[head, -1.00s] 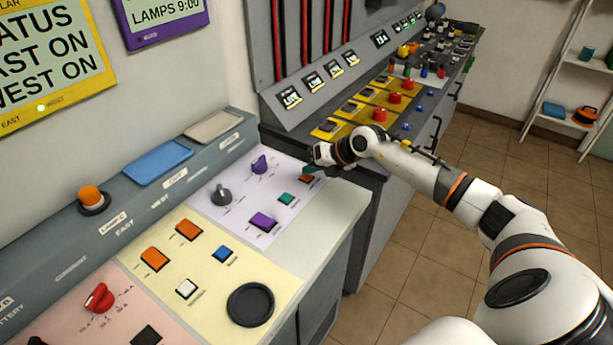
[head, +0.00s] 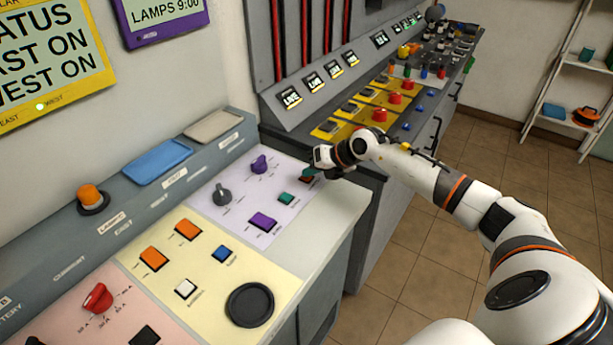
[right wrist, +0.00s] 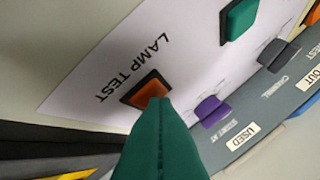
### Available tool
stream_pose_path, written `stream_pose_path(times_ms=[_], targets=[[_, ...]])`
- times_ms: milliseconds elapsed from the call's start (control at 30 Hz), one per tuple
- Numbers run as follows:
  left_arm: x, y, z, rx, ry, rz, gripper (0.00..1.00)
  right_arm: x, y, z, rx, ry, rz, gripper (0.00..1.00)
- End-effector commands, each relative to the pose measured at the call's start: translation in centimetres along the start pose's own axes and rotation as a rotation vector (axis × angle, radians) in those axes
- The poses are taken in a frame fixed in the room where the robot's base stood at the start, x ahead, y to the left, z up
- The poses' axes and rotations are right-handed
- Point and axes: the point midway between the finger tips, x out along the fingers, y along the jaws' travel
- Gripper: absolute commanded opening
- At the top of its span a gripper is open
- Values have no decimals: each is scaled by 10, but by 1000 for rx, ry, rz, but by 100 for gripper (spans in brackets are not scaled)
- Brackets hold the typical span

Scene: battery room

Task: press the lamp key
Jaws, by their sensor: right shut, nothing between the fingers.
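The lamp key is a small orange square key in a dark frame, beside the printed words LAMP TEST, in the right wrist view (right wrist: 151,87). In the head view the key (head: 305,179) shows as a small reddish patch at the right edge of the lilac panel, partly hidden by my fingers. My right gripper (head: 309,173) is shut and empty, with its green fingertips at the key. In the right wrist view the green fingertips (right wrist: 159,104) overlap the key's lower edge. I cannot tell whether they touch it. My left gripper is not in view.
On the lilac panel are a green key (head: 286,199), a purple key (head: 263,221), a purple knob (head: 259,164) and a grey knob (head: 221,195). A grey console (head: 290,120) with yellow plates and red buttons stands behind. The panel's front right margin is bare.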

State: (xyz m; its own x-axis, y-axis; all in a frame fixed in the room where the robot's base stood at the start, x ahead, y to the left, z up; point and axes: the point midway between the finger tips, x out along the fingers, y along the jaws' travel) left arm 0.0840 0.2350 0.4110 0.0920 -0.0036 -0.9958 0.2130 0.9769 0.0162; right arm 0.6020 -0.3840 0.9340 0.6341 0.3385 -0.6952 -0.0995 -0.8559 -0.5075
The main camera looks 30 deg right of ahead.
Motion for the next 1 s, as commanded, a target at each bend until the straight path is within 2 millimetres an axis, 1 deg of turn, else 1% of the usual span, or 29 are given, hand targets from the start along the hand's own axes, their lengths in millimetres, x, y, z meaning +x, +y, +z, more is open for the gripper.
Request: stream_pose_path(times_ms=[267, 600, 1000], targets=[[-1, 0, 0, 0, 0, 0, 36, 0, 0, 2, 1, -5, 2, 0], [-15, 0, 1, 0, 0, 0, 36, -11, -8, -7, 1, -4, 1, 0], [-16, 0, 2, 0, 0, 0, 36, -13, -10, -9, 0, -2, 1, 0]])
